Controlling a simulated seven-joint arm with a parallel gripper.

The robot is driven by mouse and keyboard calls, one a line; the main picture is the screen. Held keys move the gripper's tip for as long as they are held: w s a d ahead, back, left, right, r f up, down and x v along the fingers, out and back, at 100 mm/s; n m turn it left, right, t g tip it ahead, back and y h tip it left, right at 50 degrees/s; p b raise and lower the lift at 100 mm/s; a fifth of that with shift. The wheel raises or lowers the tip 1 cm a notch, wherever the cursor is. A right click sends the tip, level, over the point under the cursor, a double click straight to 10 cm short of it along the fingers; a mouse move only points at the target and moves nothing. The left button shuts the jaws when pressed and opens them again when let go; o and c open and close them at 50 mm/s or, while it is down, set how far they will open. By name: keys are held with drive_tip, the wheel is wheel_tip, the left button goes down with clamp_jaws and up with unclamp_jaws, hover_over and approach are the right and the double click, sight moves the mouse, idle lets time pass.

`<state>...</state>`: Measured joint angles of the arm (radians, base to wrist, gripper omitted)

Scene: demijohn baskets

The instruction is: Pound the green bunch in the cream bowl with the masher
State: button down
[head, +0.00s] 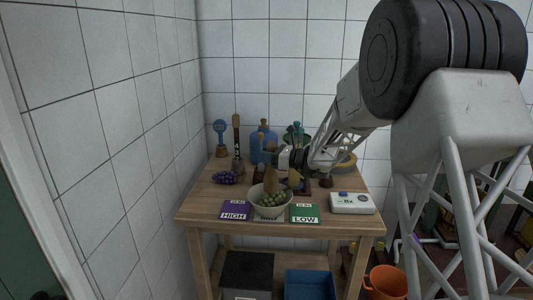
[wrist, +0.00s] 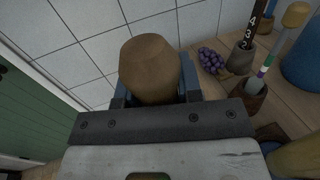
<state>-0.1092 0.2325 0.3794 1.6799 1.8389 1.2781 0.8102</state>
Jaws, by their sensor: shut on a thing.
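The cream bowl (head: 269,212) stands at the front middle of the wooden table. The green bunch (head: 271,198), round green grapes, lies in it. The tan wooden masher (head: 271,178) is over the bowl, its lower end at the grapes; I cannot tell whether it touches them. My gripper (head: 284,160) is above and behind the bowl, shut on the masher. In the wrist view the masher's blunt wooden end (wrist: 150,68) fills the space between the jaws (wrist: 151,95) and hides what lies beyond. The bowl cannot be made out there.
A purple HIGH card (head: 235,211) and a green LOW card (head: 304,213) flank the bowl. A white scale-like device (head: 351,203) is at right. Purple grapes (head: 226,178) lie at left. A blue bottle (head: 263,146) and upright tools in pots stand behind.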

drive_tip(key=shift+r, duration=2)
drive_tip(key=shift+f, duration=0.15)
drive_tip(key=shift+f, duration=1.85)
drive_tip(key=shift+r, duration=0.1)
drive_tip(key=shift+r, duration=1.9)
drive_tip(key=shift+f, duration=0.15)
